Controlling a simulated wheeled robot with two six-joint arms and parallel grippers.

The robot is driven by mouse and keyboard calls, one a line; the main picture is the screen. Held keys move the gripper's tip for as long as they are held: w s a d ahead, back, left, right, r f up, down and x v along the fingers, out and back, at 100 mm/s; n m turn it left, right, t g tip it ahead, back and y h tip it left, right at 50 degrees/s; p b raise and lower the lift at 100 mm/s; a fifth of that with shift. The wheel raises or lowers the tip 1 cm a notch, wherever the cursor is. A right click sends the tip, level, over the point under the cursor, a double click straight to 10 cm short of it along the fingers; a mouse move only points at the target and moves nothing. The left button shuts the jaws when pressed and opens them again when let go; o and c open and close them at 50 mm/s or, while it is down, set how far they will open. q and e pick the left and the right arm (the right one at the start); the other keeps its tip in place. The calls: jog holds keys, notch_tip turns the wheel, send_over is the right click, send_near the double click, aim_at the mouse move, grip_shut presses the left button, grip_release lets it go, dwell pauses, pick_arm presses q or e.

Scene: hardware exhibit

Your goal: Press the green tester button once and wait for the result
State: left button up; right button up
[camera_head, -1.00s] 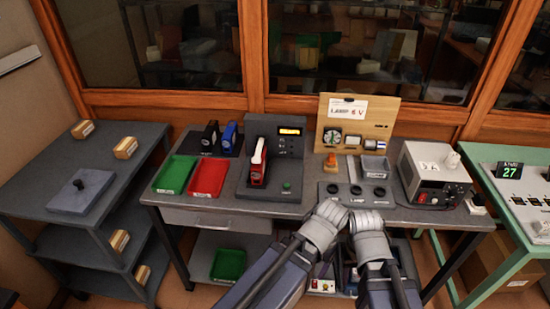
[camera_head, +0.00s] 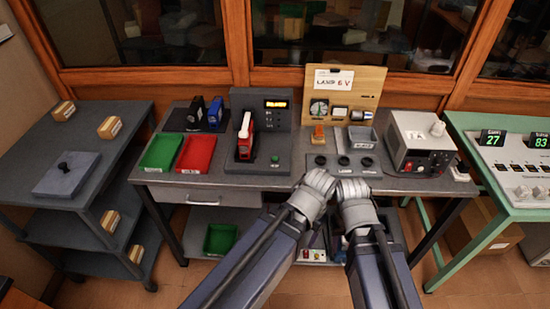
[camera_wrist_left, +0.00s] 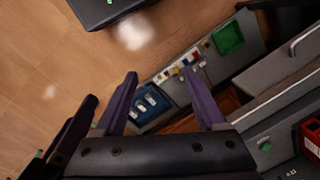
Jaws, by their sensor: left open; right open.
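The tester (camera_head: 262,125) is a dark unit on the middle bench with a lit orange display (camera_head: 277,104); its text is too small to read. A red and white module (camera_head: 246,140) stands upright on it. The green button (camera_head: 275,158) is at its front right and is uncovered. In the left wrist view a green button (camera_wrist_left: 264,145) shows at the lower right, clear of the fingers. My left gripper (camera_wrist_left: 160,78) is open and empty. In the head view both hands are at the bench's front edge, right of the button. My right gripper (camera_head: 354,188) is open; its fingertips are not clear.
Green (camera_head: 160,152) and red (camera_head: 196,154) trays lie left of the tester. Three dark round sockets (camera_head: 343,161) and a power supply (camera_head: 421,142) are to the right. A wooden panel (camera_head: 345,93) stands behind. A grey shelf unit (camera_head: 75,140) stands left, a green-framed bench (camera_head: 505,165) right.

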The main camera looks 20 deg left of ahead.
pick_arm(q)
grip_shut()
dwell(0.3)
dwell(1.2)
